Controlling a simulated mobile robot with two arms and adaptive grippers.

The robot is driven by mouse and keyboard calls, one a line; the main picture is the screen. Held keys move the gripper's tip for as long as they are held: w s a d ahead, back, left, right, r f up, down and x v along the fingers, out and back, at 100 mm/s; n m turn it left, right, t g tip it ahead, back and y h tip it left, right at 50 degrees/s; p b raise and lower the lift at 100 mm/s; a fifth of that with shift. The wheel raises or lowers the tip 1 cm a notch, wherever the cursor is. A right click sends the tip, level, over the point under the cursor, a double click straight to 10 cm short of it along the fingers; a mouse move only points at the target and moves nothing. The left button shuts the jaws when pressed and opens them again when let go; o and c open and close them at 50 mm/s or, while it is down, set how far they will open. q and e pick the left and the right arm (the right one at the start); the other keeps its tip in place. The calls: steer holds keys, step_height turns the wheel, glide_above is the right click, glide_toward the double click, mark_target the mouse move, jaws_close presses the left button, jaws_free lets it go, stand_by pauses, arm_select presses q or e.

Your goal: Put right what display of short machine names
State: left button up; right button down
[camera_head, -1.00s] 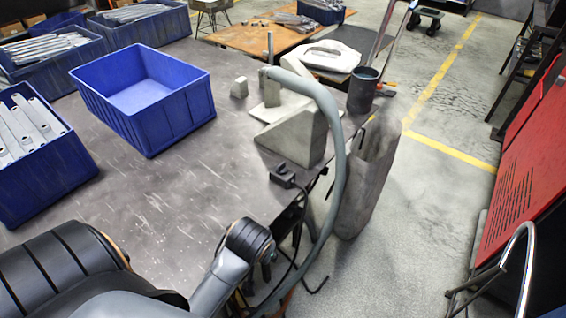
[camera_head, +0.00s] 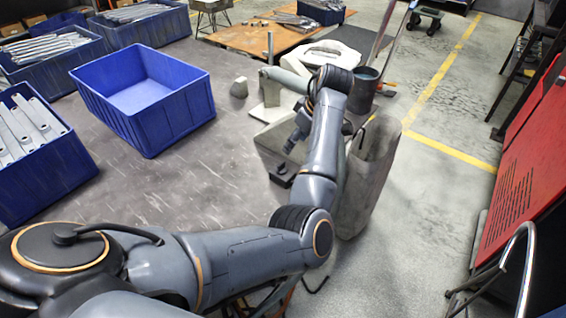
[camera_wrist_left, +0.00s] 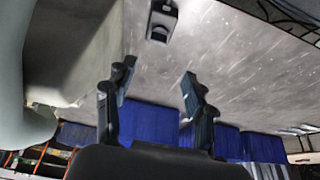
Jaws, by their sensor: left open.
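No lit or readable display shows in either view. A grey machine (camera_head: 272,140) with a curved grey hose stands at the table's right edge, partly hidden behind my left arm. A small dark device (camera_head: 283,176) sits at the table edge by its foot; what seems to be the same device shows in the left wrist view (camera_wrist_left: 162,22). My left gripper (camera_head: 291,146) hangs over the machine, pointing down and left. In the left wrist view the gripper (camera_wrist_left: 156,84) has its fingers apart with nothing between them. My right gripper is out of view.
An empty blue crate (camera_head: 182,128) stands on the dark table (camera_head: 165,190), with several crates of metal brackets (camera_head: 50,170) left of it. A dark cup (camera_head: 363,88) and a grey bin (camera_head: 368,180) are right of the machine. The table's middle is clear.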

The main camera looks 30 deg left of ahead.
mark_target(282, 164)
arm_select(q)
steer(key=x, duration=1.3)
steer(key=shift+w+f, duration=0.15)
